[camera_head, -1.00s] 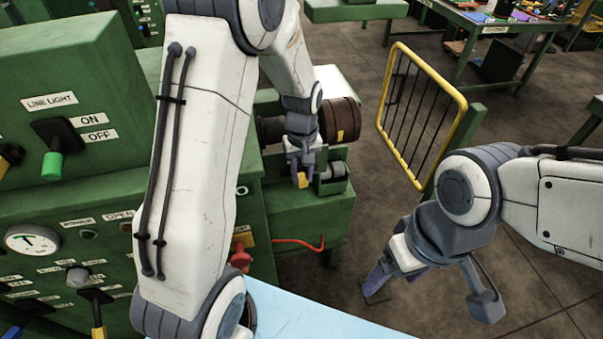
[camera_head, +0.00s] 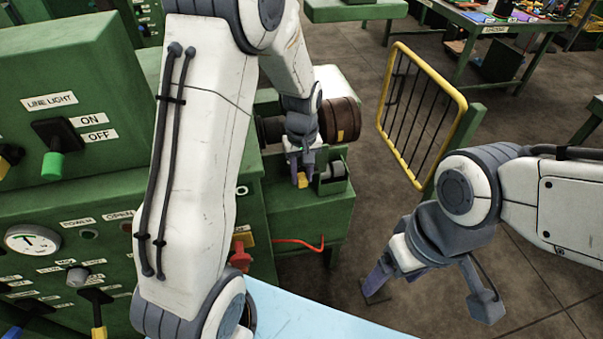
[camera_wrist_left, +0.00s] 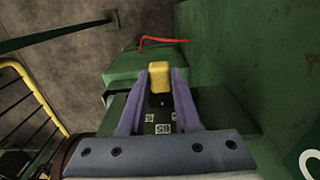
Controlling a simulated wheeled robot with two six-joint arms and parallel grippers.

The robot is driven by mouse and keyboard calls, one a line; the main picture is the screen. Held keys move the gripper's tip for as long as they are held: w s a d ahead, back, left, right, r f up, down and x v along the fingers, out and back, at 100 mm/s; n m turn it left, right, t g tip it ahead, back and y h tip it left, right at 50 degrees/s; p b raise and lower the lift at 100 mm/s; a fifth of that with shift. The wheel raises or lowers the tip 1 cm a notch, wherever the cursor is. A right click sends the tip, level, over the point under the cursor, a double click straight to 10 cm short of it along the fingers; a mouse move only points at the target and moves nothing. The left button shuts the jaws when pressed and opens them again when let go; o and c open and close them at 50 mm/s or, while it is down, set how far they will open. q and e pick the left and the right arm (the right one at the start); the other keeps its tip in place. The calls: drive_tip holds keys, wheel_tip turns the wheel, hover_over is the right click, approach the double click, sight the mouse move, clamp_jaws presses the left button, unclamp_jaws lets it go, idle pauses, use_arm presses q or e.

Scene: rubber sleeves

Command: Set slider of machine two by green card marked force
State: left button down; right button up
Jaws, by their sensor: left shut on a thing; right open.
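My left gripper (camera_head: 302,178) reaches down at the green machine (camera_head: 297,222) beyond my left arm. Its fingers are shut on a yellow slider knob (camera_wrist_left: 159,77), which shows between the two purple fingers in the left wrist view. In the head view the knob (camera_head: 302,183) is a small yellow patch at the fingertips. Small white number labels (camera_wrist_left: 163,128) lie below the knob, one reading 65. My right gripper (camera_head: 430,290) is open and empty over the floor at right. I cannot make out a green card marked force.
A green control panel (camera_head: 60,225) with a gauge, levers and labels stands at left. A dark brown drum (camera_head: 340,118) is behind my left gripper. A yellow-framed guard (camera_head: 420,110) stands to its right. A light blue surface (camera_head: 300,315) lies in front. A red cable (camera_head: 300,243) hangs at the machine.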

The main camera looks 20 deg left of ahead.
use_arm(q)
drive_tip(key=shift+d, duration=0.1)
idle(0.3)
drive_tip(key=shift+w+d, duration=0.7)
drive_tip(key=shift+d, duration=0.2)
drive_tip(key=c, duration=0.6)
unclamp_jaws()
drive_tip(key=shift+d, duration=0.15)
wheel_tip(320, 180, up, 10)
drive_tip(key=shift+r+b, duration=0.25)
drive_tip(key=shift+b, duration=0.15)
